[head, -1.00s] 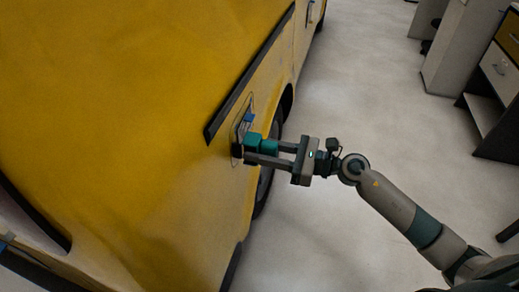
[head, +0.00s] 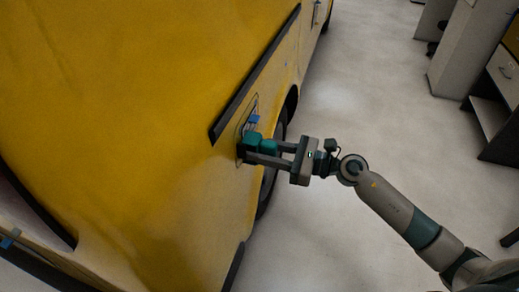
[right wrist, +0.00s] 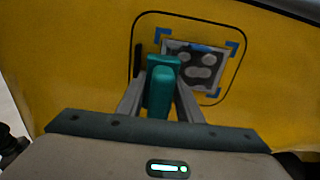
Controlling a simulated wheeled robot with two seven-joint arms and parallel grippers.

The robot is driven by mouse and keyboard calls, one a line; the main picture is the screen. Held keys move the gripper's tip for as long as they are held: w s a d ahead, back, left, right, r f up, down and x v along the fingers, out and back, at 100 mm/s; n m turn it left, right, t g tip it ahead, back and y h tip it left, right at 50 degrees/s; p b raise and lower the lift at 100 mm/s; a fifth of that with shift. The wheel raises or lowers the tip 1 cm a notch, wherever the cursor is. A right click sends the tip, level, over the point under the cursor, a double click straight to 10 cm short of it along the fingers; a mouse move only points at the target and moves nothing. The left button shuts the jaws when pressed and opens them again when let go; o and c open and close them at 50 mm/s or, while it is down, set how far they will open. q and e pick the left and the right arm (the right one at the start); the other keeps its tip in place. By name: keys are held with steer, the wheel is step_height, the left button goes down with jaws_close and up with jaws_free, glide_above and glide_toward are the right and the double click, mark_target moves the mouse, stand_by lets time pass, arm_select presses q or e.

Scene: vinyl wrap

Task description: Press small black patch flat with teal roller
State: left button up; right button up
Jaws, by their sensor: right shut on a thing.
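My right gripper (head: 262,150) is shut on the teal roller (head: 254,141), right at the side of the yellow vehicle. In the right wrist view the teal roller (right wrist: 161,88) stands between the two fingers of my right gripper (right wrist: 160,90). Beyond it, a dark patch (right wrist: 207,62) with pale rounded shapes lies on the yellow panel, with blue tape at its corners. The roller covers the patch's left part. I cannot tell whether the roller touches the surface. My left gripper is not in view.
The yellow vehicle (head: 130,90) fills the left of the head view, with a black trim strip (head: 255,75) above the work spot and a wheel (head: 272,165) beside it. Cabinets (head: 465,50) stand at the upper right. The grey floor (head: 360,90) between is clear.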

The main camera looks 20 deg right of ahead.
steer(key=shift+w+d+b, duration=0.6)
steer(key=shift+w, duration=0.25)
steer(key=shift+w, duration=0.1)
steer(key=shift+w+d+b, duration=0.4)
steer(key=shift+w+b, duration=0.15)
steer(key=shift+w+d, duration=0.2)
steer(key=shift+w, duration=0.05)
steer(key=shift+r, duration=0.1)
steer(key=shift+w+b, duration=0.15)
steer(key=shift+b, duration=0.15)
steer(key=shift+w+d+b, duration=0.6)
steer(key=shift+w+b, duration=0.05)
steer(key=shift+w, duration=0.15)
